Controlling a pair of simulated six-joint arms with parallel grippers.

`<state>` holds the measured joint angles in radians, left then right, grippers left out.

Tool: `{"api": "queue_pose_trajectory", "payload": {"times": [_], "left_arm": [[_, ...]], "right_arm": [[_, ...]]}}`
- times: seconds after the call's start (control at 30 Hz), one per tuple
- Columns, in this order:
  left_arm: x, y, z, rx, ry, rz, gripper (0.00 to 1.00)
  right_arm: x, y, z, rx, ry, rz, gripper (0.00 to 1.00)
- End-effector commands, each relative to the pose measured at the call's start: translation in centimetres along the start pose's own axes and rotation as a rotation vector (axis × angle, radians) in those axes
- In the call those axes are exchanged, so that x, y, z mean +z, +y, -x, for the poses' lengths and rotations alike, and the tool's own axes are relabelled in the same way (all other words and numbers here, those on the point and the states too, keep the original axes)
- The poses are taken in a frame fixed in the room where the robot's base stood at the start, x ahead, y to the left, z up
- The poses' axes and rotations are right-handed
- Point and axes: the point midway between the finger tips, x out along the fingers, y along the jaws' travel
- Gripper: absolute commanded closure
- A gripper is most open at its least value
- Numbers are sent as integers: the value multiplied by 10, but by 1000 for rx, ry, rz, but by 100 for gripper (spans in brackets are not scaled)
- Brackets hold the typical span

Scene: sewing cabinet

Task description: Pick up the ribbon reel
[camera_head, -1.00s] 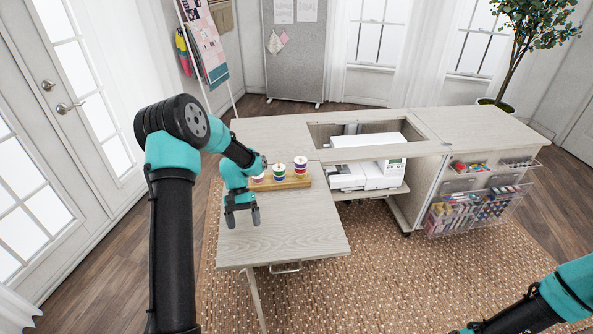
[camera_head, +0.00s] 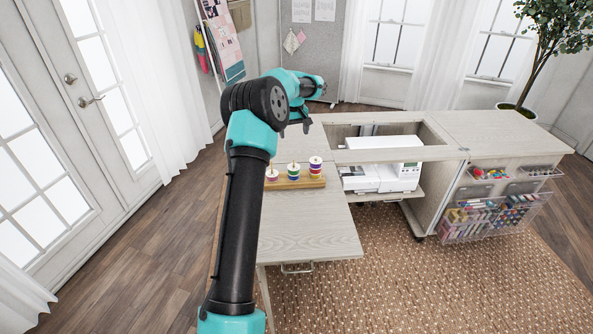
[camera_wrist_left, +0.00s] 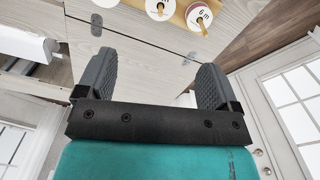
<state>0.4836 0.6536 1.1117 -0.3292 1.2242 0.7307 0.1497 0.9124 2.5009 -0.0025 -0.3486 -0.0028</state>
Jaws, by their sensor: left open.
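Three ribbon reels stand in a row on a wooden peg rack (camera_head: 297,184) on the cabinet's left leaf. They are a pinkish one (camera_head: 271,176), a green and blue one (camera_head: 294,172) and a red, white and purple one (camera_head: 316,168). My left gripper (camera_head: 301,122) is beyond and above the rack, apart from the reels. In the left wrist view its two fingers (camera_wrist_left: 152,82) are spread with nothing between them. My right gripper is out of view.
A white sewing machine (camera_head: 380,178) sits in the cabinet opening right of the rack. Clear bins of sewing supplies (camera_head: 492,218) hang on the cabinet's right side. The front of the wooden leaf (camera_head: 310,235) is bare.

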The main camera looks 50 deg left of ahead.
Motion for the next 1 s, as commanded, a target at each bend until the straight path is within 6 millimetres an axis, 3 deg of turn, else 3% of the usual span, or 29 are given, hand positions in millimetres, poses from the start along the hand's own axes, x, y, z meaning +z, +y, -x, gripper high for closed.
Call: {"api": "queue_pose_trajectory", "payload": {"times": [0.17,0.7,1.0], "left_arm": [[1,0,-17,-3,-4,-2,14],[1,0,-107,-2,-4,-2,14],[0,0,-122,0,-2,-2,14]], "right_arm": [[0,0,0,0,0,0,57],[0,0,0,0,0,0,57],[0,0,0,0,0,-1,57]]}}
